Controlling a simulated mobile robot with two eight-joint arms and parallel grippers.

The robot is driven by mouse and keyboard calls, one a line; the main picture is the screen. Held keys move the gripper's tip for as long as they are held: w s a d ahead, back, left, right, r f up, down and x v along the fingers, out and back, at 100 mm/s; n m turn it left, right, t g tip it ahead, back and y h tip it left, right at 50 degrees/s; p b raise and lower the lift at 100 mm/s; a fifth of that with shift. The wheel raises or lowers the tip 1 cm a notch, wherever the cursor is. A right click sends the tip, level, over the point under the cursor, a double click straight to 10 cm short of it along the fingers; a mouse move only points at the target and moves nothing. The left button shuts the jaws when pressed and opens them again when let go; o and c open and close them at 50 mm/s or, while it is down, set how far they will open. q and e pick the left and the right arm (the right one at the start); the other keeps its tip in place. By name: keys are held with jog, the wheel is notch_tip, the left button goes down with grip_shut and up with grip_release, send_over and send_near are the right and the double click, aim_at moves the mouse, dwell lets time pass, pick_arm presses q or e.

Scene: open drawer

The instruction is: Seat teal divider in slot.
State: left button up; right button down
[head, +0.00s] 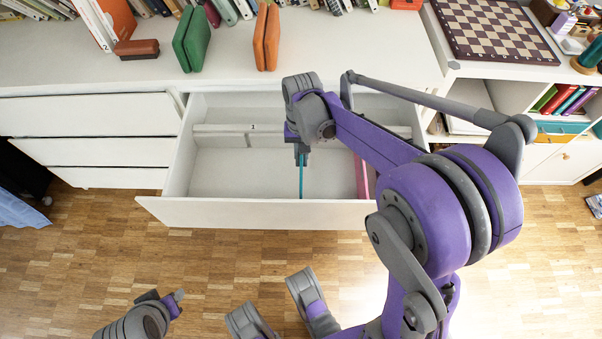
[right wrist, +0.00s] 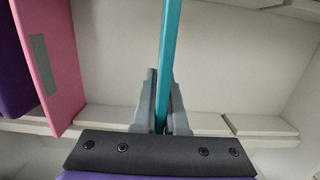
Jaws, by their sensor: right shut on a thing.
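My right gripper (head: 301,158) is shut on the teal divider (head: 301,184) inside the open drawer (head: 250,214). The divider shows as a thin upright strip running toward the drawer's front panel. In the right wrist view, the grey fingers (right wrist: 160,110) clasp the teal divider (right wrist: 168,45) from both sides. A pale ledge (head: 215,128) with a label "1" and gaps runs along the back of the drawer; part of it is behind my arm. I cannot tell whether the divider's lower edge touches the floor or a slot. My left gripper (head: 176,297) is outside the drawer at lower left.
A pink divider (head: 362,180) stands to the right of the teal one; it also shows in the right wrist view (right wrist: 55,60). The drawer floor (head: 235,175) left of the teal divider is clear. Books and green (head: 192,40) and orange cases stand on the cabinet top.

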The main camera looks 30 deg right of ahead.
notch_tip(320, 180, down, 8)
jog(key=shift+r+b, duration=0.15)
jog(key=shift+b, duration=0.8)
jog(key=c, duration=1.4)
grip_release()
jog(key=o, duration=0.4)
jog(key=shift+o, duration=0.2)
jog(key=r+p, duration=0.1)
jog(key=r, duration=0.3)
jog(key=r+p, duration=0.1)
jog(key=r, duration=0.3)
jog(key=w+r+p, duration=0.1)
jog(key=r, duration=0.3)
jog(key=shift+d, duration=0.4)
